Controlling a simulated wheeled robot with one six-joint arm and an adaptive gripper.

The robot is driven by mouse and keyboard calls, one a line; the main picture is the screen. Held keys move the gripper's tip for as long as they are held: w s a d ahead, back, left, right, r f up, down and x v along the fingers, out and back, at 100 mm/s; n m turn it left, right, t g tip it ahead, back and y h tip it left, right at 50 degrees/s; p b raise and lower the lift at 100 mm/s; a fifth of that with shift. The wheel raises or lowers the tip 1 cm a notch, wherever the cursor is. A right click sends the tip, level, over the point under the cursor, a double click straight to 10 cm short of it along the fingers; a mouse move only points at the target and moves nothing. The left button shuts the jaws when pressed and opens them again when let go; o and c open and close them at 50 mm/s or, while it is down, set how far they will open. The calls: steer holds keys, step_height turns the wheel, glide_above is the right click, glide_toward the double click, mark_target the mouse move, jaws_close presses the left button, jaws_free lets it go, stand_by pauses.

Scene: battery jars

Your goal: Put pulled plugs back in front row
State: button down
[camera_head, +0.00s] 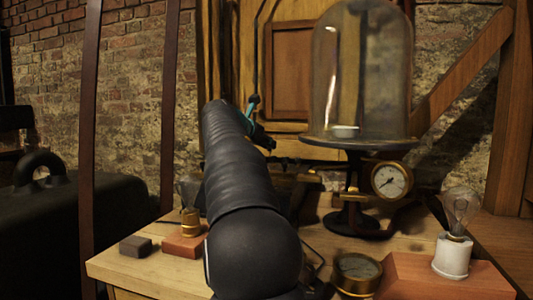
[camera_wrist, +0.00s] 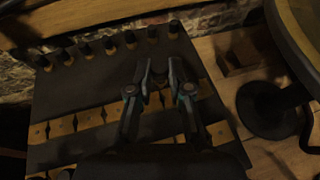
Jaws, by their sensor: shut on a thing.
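In the wrist view a dark plug board (camera_wrist: 85,92) fills the left and middle. Several black plugs (camera_wrist: 108,46) stand in a row along its far edge. Brass blocks (camera_wrist: 62,127) lie in a row across its nearer part. My gripper (camera_wrist: 159,68) is over the board, pointing at the far row, with its fingers closed on a small dark thing that looks like a plug (camera_wrist: 157,76). Shadow hides its lower end, so I cannot tell whether it touches the board. In the head view my arm hides most of the board.
A glass bell jar (camera_head: 362,75) on a dark stand and a brass gauge (camera_head: 391,180) stand right of my arm. A bulb on a white socket (camera_head: 452,255) is at front right. A small dark block (camera_head: 135,246) lies at the table's left edge.

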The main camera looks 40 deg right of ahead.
steer(key=s+a+r, duration=0.2)
steer(key=a+r, duration=0.3)
steer(key=a, duration=0.1)
steer(key=f+b, duration=0.2)
steer(key=s+f+b, duration=0.1)
steer(key=f+b, duration=0.1)
steer(key=f, duration=0.1)
steer(key=f+b, duration=0.2)
steer(key=f, duration=0.1)
steer(key=shift+s+a+f, duration=0.15)
steer(key=shift+s+a, duration=0.05)
steer(key=shift+a, duration=0.15)
steer(key=shift+f, duration=1.25)
stand_by(1.6)
steer(key=c, duration=1)
jaws_free()
steer(key=v, duration=1.2)
